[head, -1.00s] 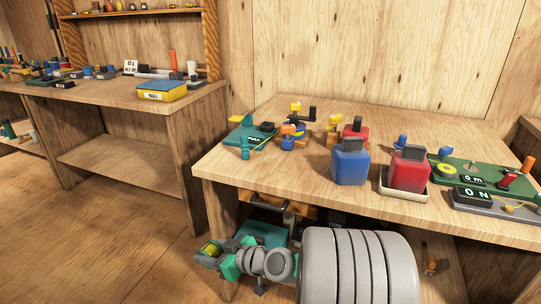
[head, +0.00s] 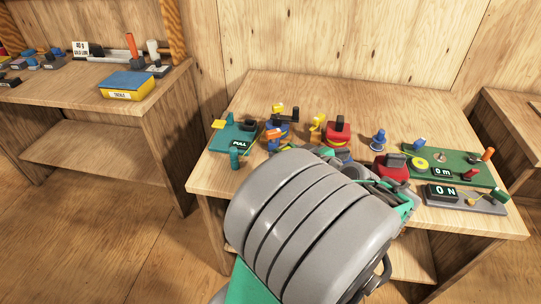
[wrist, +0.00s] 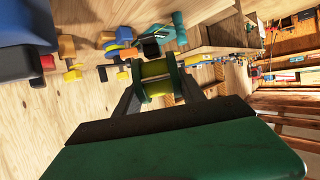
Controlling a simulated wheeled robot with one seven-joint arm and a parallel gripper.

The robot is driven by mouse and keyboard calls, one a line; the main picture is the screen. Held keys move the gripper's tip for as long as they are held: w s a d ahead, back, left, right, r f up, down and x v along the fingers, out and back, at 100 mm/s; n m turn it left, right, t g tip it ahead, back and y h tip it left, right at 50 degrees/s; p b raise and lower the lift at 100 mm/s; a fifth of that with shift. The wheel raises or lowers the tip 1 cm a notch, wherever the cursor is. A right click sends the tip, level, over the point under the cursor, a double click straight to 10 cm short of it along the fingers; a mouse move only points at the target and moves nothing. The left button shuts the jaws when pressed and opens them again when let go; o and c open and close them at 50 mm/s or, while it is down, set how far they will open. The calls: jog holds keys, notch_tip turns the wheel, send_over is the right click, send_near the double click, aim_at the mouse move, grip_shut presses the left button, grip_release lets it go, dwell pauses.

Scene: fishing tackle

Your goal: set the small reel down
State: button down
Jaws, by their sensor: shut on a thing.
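The small reel, a spool with dark green ends and a yellow middle (wrist: 154,69), shows in the wrist view. My gripper (wrist: 157,85) is shut on it, with one dark finger on each side. The reel is held near the workbench (head: 258,88); I cannot tell whether it touches the top. In the head view my large grey arm link covers the front middle of the bench, and the reel and the fingertips cannot be made out there.
Left on the bench are a green board with a PULL label (head: 239,143) and blue and red reels (head: 337,130). Right are a red bottle (head: 390,168), a green board with a 0 m display (head: 460,163) and a grey scale (head: 470,201). Bare wood lies along the back.

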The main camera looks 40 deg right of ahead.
jog(key=w+d+f, duration=0.1)
jog(key=w+f, duration=0.2)
jog(key=w+d+f, duration=0.2)
jog(key=w, duration=0.1)
jog(key=w+d+f, duration=0.1)
jog(key=w+f, duration=0.2)
jog(key=shift+w+d+f, duration=0.2)
jog(key=shift+w+f, duration=0.15)
jog(key=shift+w, duration=0.05)
notch_tip(320, 180, down, 3)
jog(key=shift+r, duration=0.15)
jog(key=shift+s, duration=0.1)
jog(key=shift+f, duration=0.3)
jog(key=c, duration=0.7)
grip_release()
jog(key=shift+r, duration=0.1)
